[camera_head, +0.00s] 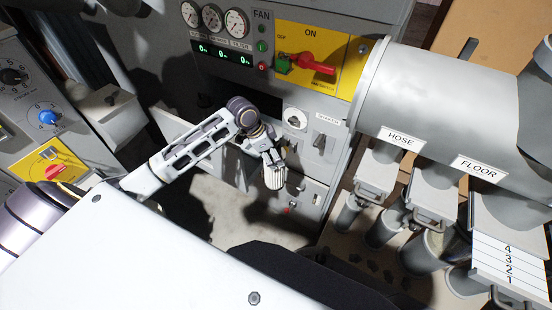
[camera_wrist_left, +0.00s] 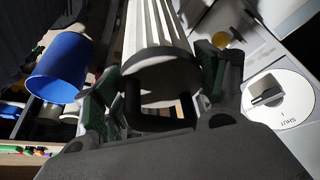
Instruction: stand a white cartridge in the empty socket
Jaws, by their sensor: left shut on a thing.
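A white ribbed cartridge (camera_head: 275,178) hangs from my left gripper (camera_head: 271,157) in front of the grey machine cabinet. In the left wrist view the cartridge (camera_wrist_left: 153,30) fills the top middle, its ribbed side running away from the camera. The dark fingers of the left gripper (camera_wrist_left: 158,88) close on it from both sides, around its near end with a dark loop. I cannot make out an empty socket in either view. My right gripper is in neither view.
The cabinet has gauges, a yellow switch plate (camera_head: 318,58) and a round white dial (camera_head: 295,118) close to the gripper. Large grey ducts (camera_head: 440,110) stand at the right. The left wrist view shows a blue cup-like container (camera_wrist_left: 58,70) and a dial marked SHUT (camera_wrist_left: 288,108).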

